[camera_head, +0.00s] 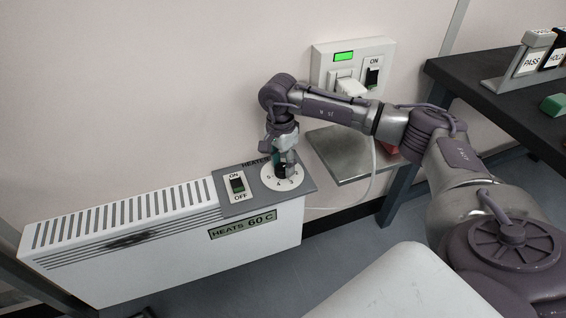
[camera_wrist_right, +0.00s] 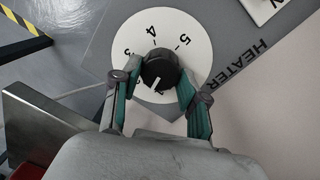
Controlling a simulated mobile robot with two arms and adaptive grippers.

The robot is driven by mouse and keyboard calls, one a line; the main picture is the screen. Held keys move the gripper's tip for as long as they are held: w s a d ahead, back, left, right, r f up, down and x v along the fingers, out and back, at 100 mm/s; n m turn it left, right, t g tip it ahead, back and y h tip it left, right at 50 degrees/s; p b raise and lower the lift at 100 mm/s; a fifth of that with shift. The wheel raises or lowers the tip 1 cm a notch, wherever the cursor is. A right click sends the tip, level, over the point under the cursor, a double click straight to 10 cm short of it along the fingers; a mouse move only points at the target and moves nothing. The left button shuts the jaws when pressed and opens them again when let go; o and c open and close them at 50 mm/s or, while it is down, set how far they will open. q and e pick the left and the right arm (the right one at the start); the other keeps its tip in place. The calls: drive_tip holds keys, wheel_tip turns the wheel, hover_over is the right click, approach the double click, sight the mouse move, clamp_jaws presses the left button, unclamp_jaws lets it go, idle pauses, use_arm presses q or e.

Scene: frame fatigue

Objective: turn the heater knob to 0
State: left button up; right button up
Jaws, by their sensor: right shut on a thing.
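The white heater (camera_head: 160,265) stands against the wall with a grey control panel (camera_head: 226,207) at its right end. A white dial plate (camera_head: 271,182) with black numerals carries a dark round knob (camera_wrist_right: 158,68). My right gripper (camera_head: 284,166) points down over the dial. In the wrist view its two fingers are closed on opposite sides of the knob. The knob's white pointer line faces the bottom of the wrist view, away from the 4 and 5; the numeral beside it is partly hidden and unreadable. My left gripper is not in view.
An ON/OFF switch (camera_head: 237,185) sits left of the dial. A wall socket panel (camera_head: 322,72) with a green display holds a white plug (camera_head: 350,88); its cable hangs past a metal shelf (camera_head: 345,165). A dark table (camera_head: 500,115) with signs and a green block stands right.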

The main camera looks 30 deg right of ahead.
drive_tip(key=n, duration=0.4)
drive_tip(key=shift+w+n, duration=0.1)
drive_tip(key=shift+n, duration=0.2)
drive_tip(key=n, duration=0.3)
drive_tip(key=shift+a+n, duration=0.1)
drive_tip(key=shift+n, duration=0.3)
drive_tip(key=n, duration=0.4)
drive_tip(key=shift+a, duration=0.1)
drive_tip(key=n, duration=0.2)
drive_tip(key=shift+n+t, duration=0.3)
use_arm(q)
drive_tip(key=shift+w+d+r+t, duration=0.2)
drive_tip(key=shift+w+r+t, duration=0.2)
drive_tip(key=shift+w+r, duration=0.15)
use_arm(e)
drive_tip(key=shift+n, duration=0.3)
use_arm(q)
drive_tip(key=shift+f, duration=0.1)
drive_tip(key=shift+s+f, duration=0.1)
use_arm(e)
drive_tip(key=o, duration=1.1)
drive_tip(key=shift+o, duration=0.2)
